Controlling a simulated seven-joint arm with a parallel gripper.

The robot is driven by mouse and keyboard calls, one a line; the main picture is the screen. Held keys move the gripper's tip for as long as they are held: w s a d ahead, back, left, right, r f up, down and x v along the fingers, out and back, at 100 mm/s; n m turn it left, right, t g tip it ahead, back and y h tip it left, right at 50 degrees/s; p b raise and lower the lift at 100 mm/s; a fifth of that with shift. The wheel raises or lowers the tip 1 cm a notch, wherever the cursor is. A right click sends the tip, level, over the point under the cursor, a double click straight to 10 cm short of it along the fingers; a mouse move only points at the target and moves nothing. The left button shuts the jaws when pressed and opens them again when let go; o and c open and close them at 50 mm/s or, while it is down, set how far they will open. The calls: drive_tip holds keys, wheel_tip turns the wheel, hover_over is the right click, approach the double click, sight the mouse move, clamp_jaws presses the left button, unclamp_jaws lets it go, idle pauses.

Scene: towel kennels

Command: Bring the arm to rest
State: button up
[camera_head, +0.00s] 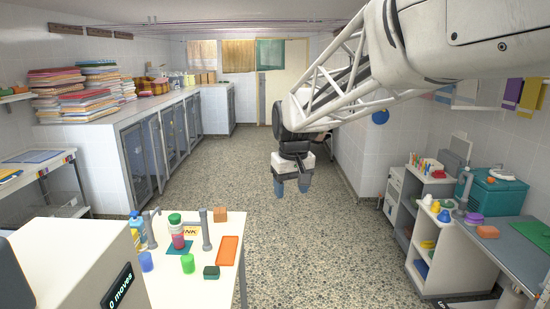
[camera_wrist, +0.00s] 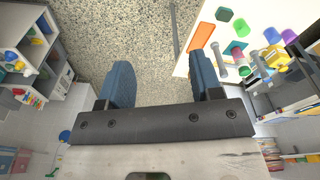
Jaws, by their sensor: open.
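My arm reaches in from the upper right in the head view, and my gripper (camera_head: 292,188) hangs over the open floor, fingers pointing down. Its two blue fingers are apart with nothing between them. The wrist view shows the same open gripper (camera_wrist: 163,82), with speckled floor beyond the fingers. The gripper is apart from the white table and from the shelf unit.
A white table (camera_head: 204,290) at the front holds a pink bottle (camera_head: 177,236), an orange tray (camera_head: 229,250), an orange block (camera_head: 220,215) and cups. Kennels (camera_head: 160,145) with towel stacks (camera_head: 85,88) line the left. A shelf unit (camera_head: 402,225) stands right. The floor (camera_head: 300,250) between is clear.

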drive_tip(key=s+d+f+m, duration=0.1)
drive_tip(key=s+d, duration=0.3)
drive_tip(key=s, duration=0.7)
drive_tip(key=s+d+f+m, duration=0.2)
drive_tip(key=s+d+f, duration=0.2)
drive_tip(key=s, duration=0.7)
drive_tip(key=s+d+f+m+t, duration=0.1)
drive_tip(key=s+d+f, duration=0.1)
drive_tip(key=s+d, duration=0.4)
drive_tip(key=s, duration=0.5)
drive_tip(key=shift+s+d+f+h, duration=0.2)
drive_tip(key=shift+s+f+h, duration=0.1)
drive_tip(key=shift+f, duration=0.1)
